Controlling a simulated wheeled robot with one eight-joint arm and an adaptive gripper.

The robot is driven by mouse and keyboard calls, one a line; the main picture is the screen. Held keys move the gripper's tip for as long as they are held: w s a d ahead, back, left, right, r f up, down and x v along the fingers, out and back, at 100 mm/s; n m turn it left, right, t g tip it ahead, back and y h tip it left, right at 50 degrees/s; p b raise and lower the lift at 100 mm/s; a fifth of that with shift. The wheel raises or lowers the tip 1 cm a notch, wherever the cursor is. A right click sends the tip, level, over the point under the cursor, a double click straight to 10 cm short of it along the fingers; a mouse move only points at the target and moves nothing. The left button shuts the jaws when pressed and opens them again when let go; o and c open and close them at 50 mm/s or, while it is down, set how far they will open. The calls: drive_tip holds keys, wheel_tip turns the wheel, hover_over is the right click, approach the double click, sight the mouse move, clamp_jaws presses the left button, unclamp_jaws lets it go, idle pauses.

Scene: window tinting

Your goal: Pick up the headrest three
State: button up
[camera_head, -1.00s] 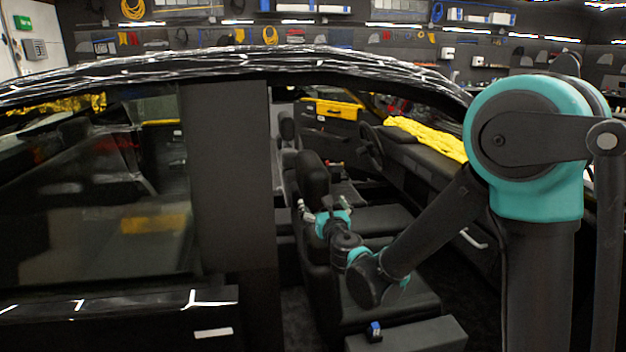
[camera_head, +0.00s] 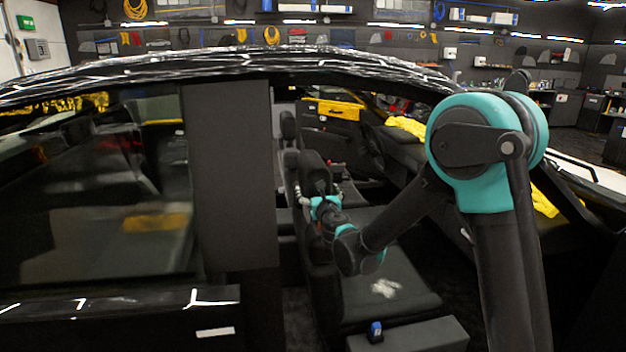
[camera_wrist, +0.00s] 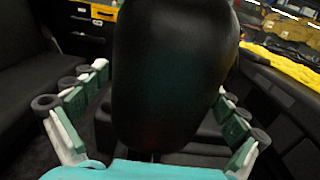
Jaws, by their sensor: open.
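A black, rounded headrest (camera_head: 314,168) tops the near front seat inside the car. It fills the middle of the wrist view (camera_wrist: 172,70), upright and close to the camera. My gripper (camera_wrist: 163,82) is open, with one finger on each side of the headrest. In the wrist view, a gap shows at the left finger; the right fingertip is close to the headrest's edge, and I cannot tell whether it touches. In the head view my gripper (camera_head: 320,195) is at the headrest's lower part, and its fingers are small and partly hidden there.
My arm reaches in through the open side of the black car, under its roof edge (camera_head: 300,62). A dark door pillar panel (camera_head: 233,170) stands left. Another headrest (camera_head: 287,124) is farther back. The seat cushion (camera_head: 400,265) lies below. A blue item (camera_head: 375,332) sits on a grey block (camera_head: 425,338).

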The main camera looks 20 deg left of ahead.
drive_tip(key=c, duration=1.8)
drive_tip(key=shift+r, duration=0.1)
wheel_tip(320, 180, up, 20)
drive_tip(key=shift+s, duration=0.1)
